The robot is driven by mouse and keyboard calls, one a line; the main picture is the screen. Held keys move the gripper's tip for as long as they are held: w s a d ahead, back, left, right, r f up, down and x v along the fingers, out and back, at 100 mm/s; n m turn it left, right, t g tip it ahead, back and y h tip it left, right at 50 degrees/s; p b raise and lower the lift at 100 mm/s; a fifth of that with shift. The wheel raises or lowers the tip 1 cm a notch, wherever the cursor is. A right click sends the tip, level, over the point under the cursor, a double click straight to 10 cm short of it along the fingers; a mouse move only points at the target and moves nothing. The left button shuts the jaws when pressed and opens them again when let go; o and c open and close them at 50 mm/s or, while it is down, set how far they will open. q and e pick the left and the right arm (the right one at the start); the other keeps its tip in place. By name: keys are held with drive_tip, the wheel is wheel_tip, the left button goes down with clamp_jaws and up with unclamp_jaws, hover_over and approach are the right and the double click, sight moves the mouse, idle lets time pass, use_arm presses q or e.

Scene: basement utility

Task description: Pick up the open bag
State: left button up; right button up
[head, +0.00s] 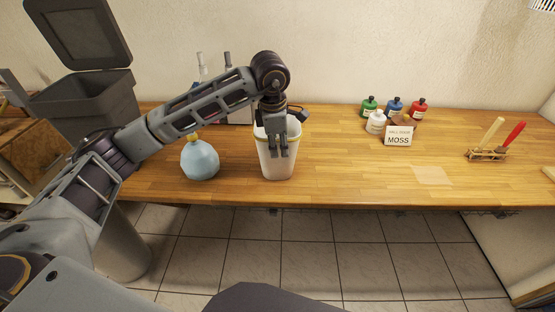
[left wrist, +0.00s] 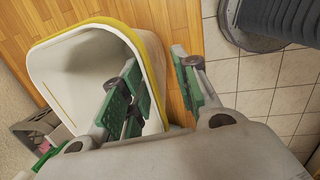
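The open bag (head: 276,167) is white with a yellow rim and stands upright on the wooden counter near its front edge. In the left wrist view its open mouth and pale inside (left wrist: 85,65) fill the left half. My left gripper (head: 278,154) points down at the bag's near side. In the left wrist view the left gripper (left wrist: 160,92) is open. One green-padded finger is over the bag's mouth and the other is outside, with the yellow rim between them. A clear gap shows beside the outer finger. My right gripper is in neither view.
A tied light-blue bag (head: 200,160) sits left of the open bag. A grey lidded bin (head: 85,105) is at far left. Counter between is mostly clear.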

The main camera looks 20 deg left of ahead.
sight(279, 151)
use_arm(q)
drive_tip(key=f, duration=0.2)
drive_tip(key=w+f+p, duration=0.1)
drive_tip(key=f, duration=0.1)
drive_tip(key=shift+a, duration=0.15)
drive_tip(key=shift+f, duration=0.6)
idle(0.4)
drive_tip(key=shift+f, duration=0.1)
clamp_jaws()
idle(0.4)
